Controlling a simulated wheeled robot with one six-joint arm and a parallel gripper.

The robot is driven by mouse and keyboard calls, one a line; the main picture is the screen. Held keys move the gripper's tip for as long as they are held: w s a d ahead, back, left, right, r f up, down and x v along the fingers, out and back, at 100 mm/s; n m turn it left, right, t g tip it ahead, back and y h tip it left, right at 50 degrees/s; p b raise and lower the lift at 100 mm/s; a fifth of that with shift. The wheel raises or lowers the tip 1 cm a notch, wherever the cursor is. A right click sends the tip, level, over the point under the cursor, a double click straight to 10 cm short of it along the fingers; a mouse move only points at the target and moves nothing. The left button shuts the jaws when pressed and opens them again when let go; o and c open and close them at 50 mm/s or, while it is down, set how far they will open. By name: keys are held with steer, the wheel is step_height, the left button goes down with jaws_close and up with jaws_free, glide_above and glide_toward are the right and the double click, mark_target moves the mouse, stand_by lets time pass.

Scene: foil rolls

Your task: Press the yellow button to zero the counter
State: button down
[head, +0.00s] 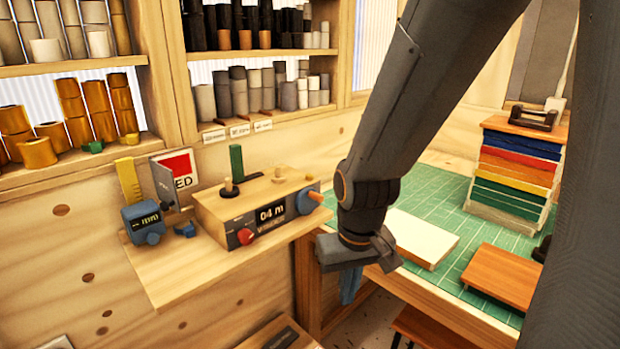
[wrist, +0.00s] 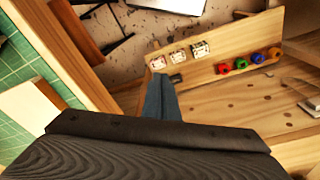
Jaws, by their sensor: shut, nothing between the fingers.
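The wooden counter box (head: 218,211) sits on a wall shelf in the head view. Its dark front has a display (head: 270,213) reading about "04 m", a red knob (head: 246,236) and a blue crank (head: 306,201) with an orange handle. Its top carries a dark green upright piece and small knobs. I cannot clearly make out a yellow button on it. My gripper (head: 349,287) points down to the right of the box, in front of the green-topped bench, apart from both. Its blue fingers (wrist: 160,97) are shut and empty in the wrist view.
A blue meter (head: 147,222) and a yellow upright piece (head: 128,181) stand left of the box. Shelves of rolls line the wall above. The bench (head: 435,192) holds boards and a coloured stack. A lower ledge has several coloured round pieces (wrist: 241,63).

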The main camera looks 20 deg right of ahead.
stand_by(0.7)
step_height(320, 180, up, 26)
steer(key=f+n+t+h+p, duration=0.1)
steer(key=n+t+h+p, duration=0.2)
steer(key=n+t+p, duration=0.35)
glide_above(309, 177)
steer(key=p, duration=0.2)
steer(key=m, duration=0.1)
steer(key=shift+s+r+t, duration=0.15)
steer(key=shift+r+t, duration=0.05)
steer(key=shift+t, duration=0.15)
steer(key=shift+f, duration=0.1)
step_height(309, 177, down, 7)
steer(key=b, duration=0.5)
steer(key=shift+b, duration=0.35)
steer(key=shift+f+b, duration=0.85)
steer(key=shift+b, duration=0.3)
